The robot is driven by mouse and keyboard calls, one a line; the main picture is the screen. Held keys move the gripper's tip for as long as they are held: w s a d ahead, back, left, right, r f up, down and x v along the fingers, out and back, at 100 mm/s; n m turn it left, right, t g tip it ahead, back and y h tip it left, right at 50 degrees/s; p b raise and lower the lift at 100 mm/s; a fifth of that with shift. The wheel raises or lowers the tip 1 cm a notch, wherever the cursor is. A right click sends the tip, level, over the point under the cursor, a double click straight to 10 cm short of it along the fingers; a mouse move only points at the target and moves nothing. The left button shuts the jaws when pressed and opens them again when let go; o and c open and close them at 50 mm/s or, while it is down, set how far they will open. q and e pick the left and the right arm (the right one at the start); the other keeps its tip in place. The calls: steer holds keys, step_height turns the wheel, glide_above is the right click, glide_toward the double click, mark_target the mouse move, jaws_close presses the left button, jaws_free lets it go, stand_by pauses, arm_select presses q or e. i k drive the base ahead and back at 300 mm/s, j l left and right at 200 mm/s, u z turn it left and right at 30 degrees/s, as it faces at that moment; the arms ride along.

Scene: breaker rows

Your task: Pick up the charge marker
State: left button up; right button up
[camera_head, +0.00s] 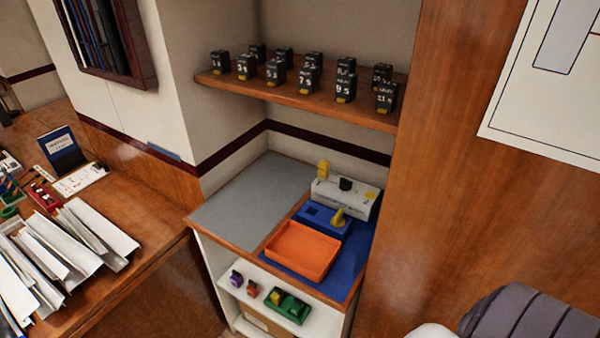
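I cannot tell for certain which thing is the charge marker. Small candidates stand on the low white shelf of the cabinet: a purple and yellow piece (236,279), an orange and purple piece (252,289), and a green holder (287,306) with a yellow piece (277,295) at its left end. On the cabinet top, a yellow piece (338,217) stands on a blue block (318,216). Another yellow piece (323,169) stands at the left end of a white device (345,196).
An empty orange tray (301,252) lies on the blue mat (349,262). The grey mat (240,200) beside it is bare. Several black breakers with yellow bases stand in rows on the wooden shelf (320,102) above. A cluttered wooden desk (150,215) is at the left.

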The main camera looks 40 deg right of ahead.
mark_target(324, 166)
steer(key=i+j+z, duration=0.15)
steer(key=z, duration=0.2)
steer(key=i+j+z, duration=0.1)
steer(key=j+z, duration=0.65)
steer(key=i+l, duration=0.05)
